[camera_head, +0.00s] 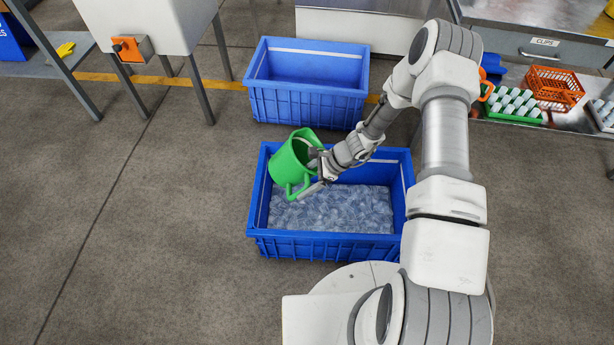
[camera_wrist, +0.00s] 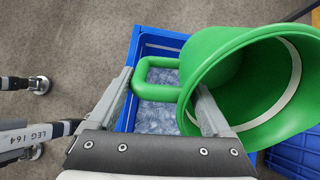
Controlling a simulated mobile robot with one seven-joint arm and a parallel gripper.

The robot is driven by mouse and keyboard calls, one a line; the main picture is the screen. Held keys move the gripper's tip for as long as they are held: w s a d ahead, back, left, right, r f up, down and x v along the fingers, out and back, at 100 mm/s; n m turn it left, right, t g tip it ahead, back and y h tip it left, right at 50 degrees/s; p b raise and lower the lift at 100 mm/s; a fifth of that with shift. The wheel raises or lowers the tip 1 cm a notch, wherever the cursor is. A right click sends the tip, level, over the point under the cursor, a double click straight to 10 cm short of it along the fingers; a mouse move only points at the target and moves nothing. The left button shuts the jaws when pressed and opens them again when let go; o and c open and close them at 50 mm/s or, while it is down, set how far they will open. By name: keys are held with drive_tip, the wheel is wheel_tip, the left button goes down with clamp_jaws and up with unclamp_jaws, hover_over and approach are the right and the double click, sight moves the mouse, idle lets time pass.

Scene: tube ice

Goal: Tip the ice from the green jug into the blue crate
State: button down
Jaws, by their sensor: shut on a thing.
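The green jug (camera_head: 290,163) is held tilted over the left part of the near blue crate (camera_head: 320,246). In the wrist view the jug (camera_wrist: 215,65) shows its wide mouth toward the lower right. No ice shows in the part of its inside that I can see, apart from a pale curved band. My gripper (camera_head: 312,180) is shut on the jug's handle, which shows between the fingers in the wrist view (camera_wrist: 155,92). Clear ice (camera_head: 335,210) covers the floor of the near crate.
A second blue crate (camera_head: 308,103) stands just behind the near one and looks empty. A grey-legged stand (camera_head: 150,35) is at the back left. A bench at the right holds an orange basket (camera_head: 553,88) and a green rack (camera_head: 515,106). The floor at left is clear.

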drive_tip(key=shift+a+r+h+p, duration=0.2)
drive_tip(key=shift+h+p, duration=0.5)
drive_tip(key=shift+h, duration=0.3)
drive_tip(key=shift+d+f+h+p, duration=0.15)
drive_tip(key=shift+f+h+p, duration=0.25)
drive_tip(key=shift+h+p, duration=0.5)
drive_tip(key=shift+d+f+h+p, duration=0.1)
drive_tip(key=shift+f+h+p, duration=0.3)
drive_tip(key=shift+h+p, duration=0.55)
drive_tip(key=shift+d+f+h+p, duration=0.15)
drive_tip(key=shift+f+h+p, duration=0.25)
drive_tip(key=shift+h+p, duration=0.5)
drive_tip(key=shift+h, duration=0.25)
drive_tip(key=shift+r+p, duration=1.35)
drive_tip(key=shift+r, duration=1.1)
